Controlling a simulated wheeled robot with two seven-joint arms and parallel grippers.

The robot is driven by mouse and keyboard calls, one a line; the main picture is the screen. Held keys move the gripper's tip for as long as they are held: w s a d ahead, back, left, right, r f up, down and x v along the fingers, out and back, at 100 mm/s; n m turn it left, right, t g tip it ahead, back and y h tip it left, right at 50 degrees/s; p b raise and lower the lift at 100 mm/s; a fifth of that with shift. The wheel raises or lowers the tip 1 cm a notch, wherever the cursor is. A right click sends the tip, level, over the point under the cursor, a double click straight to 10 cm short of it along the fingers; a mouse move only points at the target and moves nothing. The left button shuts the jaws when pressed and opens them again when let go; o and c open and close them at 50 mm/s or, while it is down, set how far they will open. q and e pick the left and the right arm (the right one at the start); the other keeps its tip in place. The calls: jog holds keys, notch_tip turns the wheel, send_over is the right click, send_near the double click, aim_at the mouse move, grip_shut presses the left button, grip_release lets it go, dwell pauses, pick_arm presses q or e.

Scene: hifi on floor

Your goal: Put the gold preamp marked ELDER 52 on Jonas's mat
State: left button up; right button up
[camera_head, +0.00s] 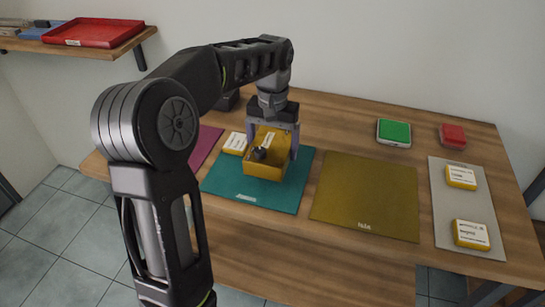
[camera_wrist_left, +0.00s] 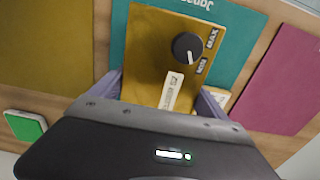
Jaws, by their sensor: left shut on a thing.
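The gold preamp (camera_head: 262,168) is a box with a black knob and a white label. In the left wrist view the preamp (camera_wrist_left: 150,50) shows MIN and MAX marks; its small label is only partly readable. My left gripper (camera_head: 271,150) is shut on its two sides; the fingers also show in the left wrist view (camera_wrist_left: 163,88). The preamp is over the teal mat (camera_head: 222,182), whose front print appears to read Jonas, partly cut off in the left wrist view (camera_wrist_left: 240,30). I cannot tell whether the preamp touches the mat. My right gripper is not in view.
A yellow box (camera_head: 235,143) stands close left of the preamp. A magenta mat (camera_head: 206,146) lies further left, an empty olive mat (camera_head: 365,195) right. A grey mat (camera_head: 450,207) bears two yellow boxes. Green (camera_head: 394,131) and red (camera_head: 452,136) items stand behind.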

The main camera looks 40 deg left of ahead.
pick_arm(q)
notch_tip(320, 180, down, 3)
jog(key=shift+f, duration=0.25)
dwell(0.3)
jog(key=shift+f, duration=0.15)
jog(key=o, duration=1.9)
